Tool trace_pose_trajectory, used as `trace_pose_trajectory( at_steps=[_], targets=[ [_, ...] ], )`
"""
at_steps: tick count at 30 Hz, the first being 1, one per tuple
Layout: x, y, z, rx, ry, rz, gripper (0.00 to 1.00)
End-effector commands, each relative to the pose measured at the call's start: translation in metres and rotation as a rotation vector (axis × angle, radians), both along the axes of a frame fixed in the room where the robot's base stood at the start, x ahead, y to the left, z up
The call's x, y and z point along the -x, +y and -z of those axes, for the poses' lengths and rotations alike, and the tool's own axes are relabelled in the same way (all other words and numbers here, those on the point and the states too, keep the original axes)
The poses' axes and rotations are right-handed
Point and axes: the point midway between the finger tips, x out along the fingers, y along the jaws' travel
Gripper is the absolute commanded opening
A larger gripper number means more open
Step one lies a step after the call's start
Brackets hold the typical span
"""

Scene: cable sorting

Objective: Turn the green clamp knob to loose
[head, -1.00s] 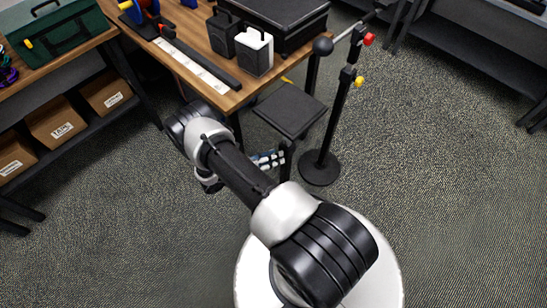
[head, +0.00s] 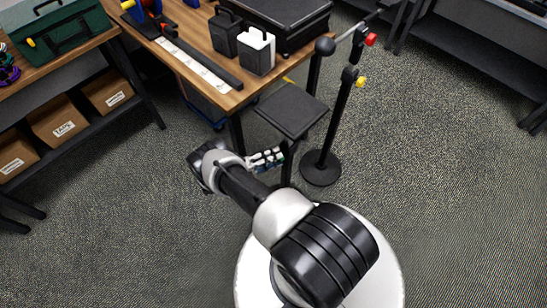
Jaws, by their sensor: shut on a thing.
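My gripper (head: 276,155) is in the middle of the head view, low beside the dark post under a small black square platform (head: 291,108). It is small in the picture and partly hidden by my own arm. A small dark green patch, which looks like the green clamp knob (head: 284,146), shows at its fingertips by the post. My gripper is shut on it. How far the knob is turned cannot be told.
A black stand with a red knob (head: 371,39) and a yellow knob (head: 361,82) rises just right of the platform from a round base (head: 320,169). A wooden table (head: 190,65) stands behind to the left. Carpet is clear at right.

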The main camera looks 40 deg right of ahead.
Motion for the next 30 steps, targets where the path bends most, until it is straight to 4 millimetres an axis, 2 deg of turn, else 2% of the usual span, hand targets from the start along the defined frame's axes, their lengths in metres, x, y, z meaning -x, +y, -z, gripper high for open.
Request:
trace_pose_trajectory(
  at_steps=[12, 27, 28, 30],
  targets=[
    [-0.0001, -0.0002, 0.0019, 0.012, 0.163, -0.002, 0.09],
    [-0.0007, -0.0003, 0.0015, 0.014, 0.179, -0.003, 0.09],
    [-0.0007, -0.0003, 0.0015, 0.014, 0.179, -0.003, 0.35],
    [-0.0007, -0.0003, 0.0015, 0.014, 0.178, -0.003, 0.39]
  ],
)
